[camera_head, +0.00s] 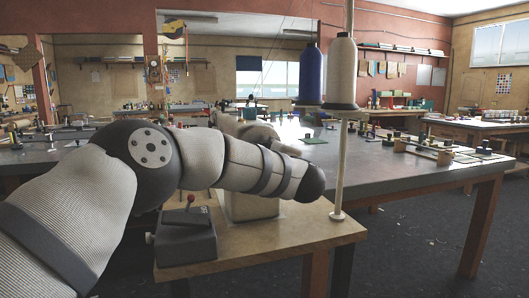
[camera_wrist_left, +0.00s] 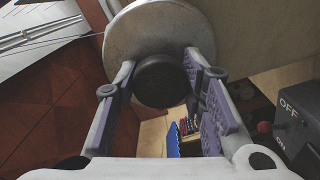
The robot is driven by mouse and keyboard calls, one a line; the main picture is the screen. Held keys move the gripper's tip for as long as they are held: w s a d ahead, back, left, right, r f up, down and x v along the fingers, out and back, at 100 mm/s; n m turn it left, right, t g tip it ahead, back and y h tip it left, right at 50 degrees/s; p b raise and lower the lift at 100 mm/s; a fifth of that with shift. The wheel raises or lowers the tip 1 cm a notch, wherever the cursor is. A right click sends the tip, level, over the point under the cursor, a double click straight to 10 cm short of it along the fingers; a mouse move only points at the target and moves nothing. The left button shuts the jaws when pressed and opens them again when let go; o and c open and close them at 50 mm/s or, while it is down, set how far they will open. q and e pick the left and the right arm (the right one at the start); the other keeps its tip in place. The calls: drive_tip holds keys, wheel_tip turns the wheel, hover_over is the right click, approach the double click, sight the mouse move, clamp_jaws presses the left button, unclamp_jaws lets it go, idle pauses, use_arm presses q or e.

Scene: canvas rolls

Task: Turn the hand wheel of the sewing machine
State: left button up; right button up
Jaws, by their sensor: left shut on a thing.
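The sewing machine (camera_head: 252,207) is a pale beige body on a wooden table, mostly hidden in the head view behind my left arm. In the left wrist view its hand wheel (camera_wrist_left: 150,28) is a worn, light grey disc with a round black knob (camera_wrist_left: 160,82) at its lower middle. My left gripper (camera_wrist_left: 156,78) has one finger on each side of the black knob and is shut on it. The left gripper is hidden in the head view. My right gripper is in neither view.
A grey switch box (camera_head: 185,240) with a red-tipped lever stands on the wooden table (camera_head: 290,235); its OFF lettering shows in the wrist view (camera_wrist_left: 294,125). A thread stand pole (camera_head: 342,160) carries blue (camera_head: 309,75) and white (camera_head: 343,72) spools. A long grey worktable (camera_head: 400,180) stands behind.

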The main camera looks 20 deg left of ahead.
use_arm(q)
drive_tip(key=shift+m, duration=0.5)
drive_tip(key=shift+f, duration=0.1)
drive_tip(key=o, duration=1.2)
drive_tip(key=v, duration=1.2)
